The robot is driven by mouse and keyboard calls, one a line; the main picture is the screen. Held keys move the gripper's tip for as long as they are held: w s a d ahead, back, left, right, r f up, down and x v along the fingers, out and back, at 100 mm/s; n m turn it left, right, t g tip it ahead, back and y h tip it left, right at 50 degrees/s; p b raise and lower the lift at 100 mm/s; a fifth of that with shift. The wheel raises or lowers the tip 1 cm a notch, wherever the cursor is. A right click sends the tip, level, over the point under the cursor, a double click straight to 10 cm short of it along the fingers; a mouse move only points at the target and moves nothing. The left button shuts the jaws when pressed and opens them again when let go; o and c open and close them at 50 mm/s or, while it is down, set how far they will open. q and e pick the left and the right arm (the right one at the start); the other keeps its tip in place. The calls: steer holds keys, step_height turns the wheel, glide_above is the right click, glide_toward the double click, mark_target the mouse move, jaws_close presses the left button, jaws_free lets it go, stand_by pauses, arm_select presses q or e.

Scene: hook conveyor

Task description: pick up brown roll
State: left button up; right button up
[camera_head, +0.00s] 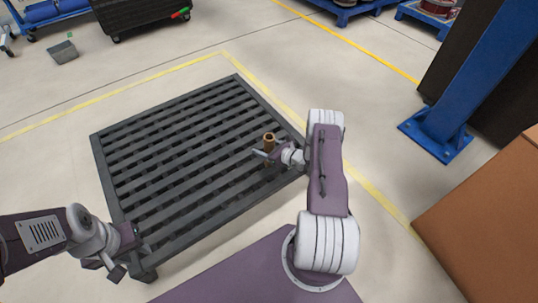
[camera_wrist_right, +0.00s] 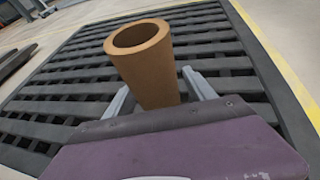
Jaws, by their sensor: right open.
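The brown roll (camera_head: 269,139) is a hollow brown tube standing upright on the dark slatted rack (camera_head: 165,120). In the right wrist view the roll (camera_wrist_right: 147,65) stands between the two fingers of my right gripper (camera_wrist_right: 158,97), its open top toward the camera. My right gripper (camera_head: 264,155) is open, with one finger on each side of the roll. Whether the fingers touch it cannot be told. The roll's lower part is hidden by the gripper. My left gripper (camera_head: 115,268) is low at the rack's front left corner, away from the roll, with its fingers apart and empty.
The rest of the rack's slatted top is bare. A blue post (camera_head: 455,110) and a brown box (camera_head: 490,225) stand at the right. Yellow lines mark the floor.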

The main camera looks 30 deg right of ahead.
steer(key=shift+r, duration=0.1)
jaws_close()
steer(key=r+p, duration=0.2)
steer(key=d+r+p, duration=0.1)
steer(key=r+p, duration=0.1)
steer(key=r, duration=0.1)
steer(key=shift+s+d+r, duration=0.1)
steer(key=shift+s+r, duration=0.1)
steer(key=s+d+r+p, duration=0.4)
steer(key=d+r, duration=0.1)
steer(key=d, duration=0.4)
steer(key=shift+d+r, duration=0.3)
steer(key=shift+s, duration=0.1)
